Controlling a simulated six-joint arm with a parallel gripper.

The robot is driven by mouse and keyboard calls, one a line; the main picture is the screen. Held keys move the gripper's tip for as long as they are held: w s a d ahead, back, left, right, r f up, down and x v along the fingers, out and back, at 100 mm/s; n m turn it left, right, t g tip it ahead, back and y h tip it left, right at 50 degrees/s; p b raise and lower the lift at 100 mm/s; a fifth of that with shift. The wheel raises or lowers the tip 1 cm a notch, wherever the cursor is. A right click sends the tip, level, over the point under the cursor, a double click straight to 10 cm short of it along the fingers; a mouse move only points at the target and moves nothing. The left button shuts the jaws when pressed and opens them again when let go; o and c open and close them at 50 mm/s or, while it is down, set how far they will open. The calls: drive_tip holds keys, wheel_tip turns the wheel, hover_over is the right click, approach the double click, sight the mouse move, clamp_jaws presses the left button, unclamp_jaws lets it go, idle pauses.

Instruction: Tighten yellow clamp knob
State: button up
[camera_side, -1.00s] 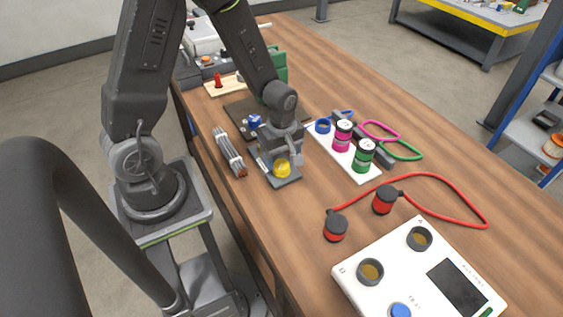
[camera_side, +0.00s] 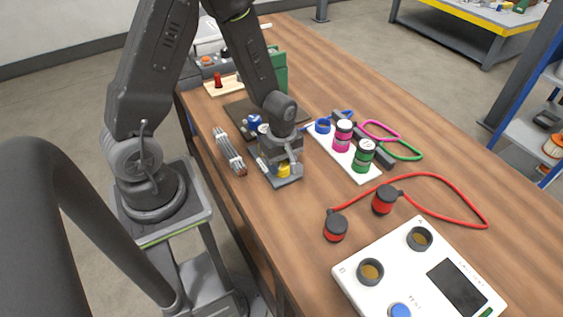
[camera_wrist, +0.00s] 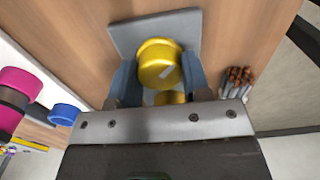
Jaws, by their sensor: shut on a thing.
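The yellow clamp knob (camera_wrist: 158,64) is a round, shiny yellow knob with a pale mark on its face. It sits in front of a grey plate (camera_wrist: 123,38) on the wooden bench. In the side view the knob (camera_side: 284,171) is partly hidden behind my gripper. My gripper (camera_wrist: 158,76) has one finger on each side of the knob and is shut on it. In the side view my gripper (camera_side: 281,163) points down at the clamp. The lower part of the clamp is hidden by the gripper body.
A white tray (camera_side: 365,174) with pink and green capped pieces stands to the right. Red plugs (camera_side: 335,228) on a red cable and a white test box (camera_side: 418,275) lie nearer the front right.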

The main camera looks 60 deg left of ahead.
drive_tip(key=shift+c, duration=0.8)
drive_tip(key=m, duration=0.8)
drive_tip(key=shift+m, duration=0.3)
drive_tip(key=m, duration=0.9)
drive_tip(key=shift+m, duration=0.3)
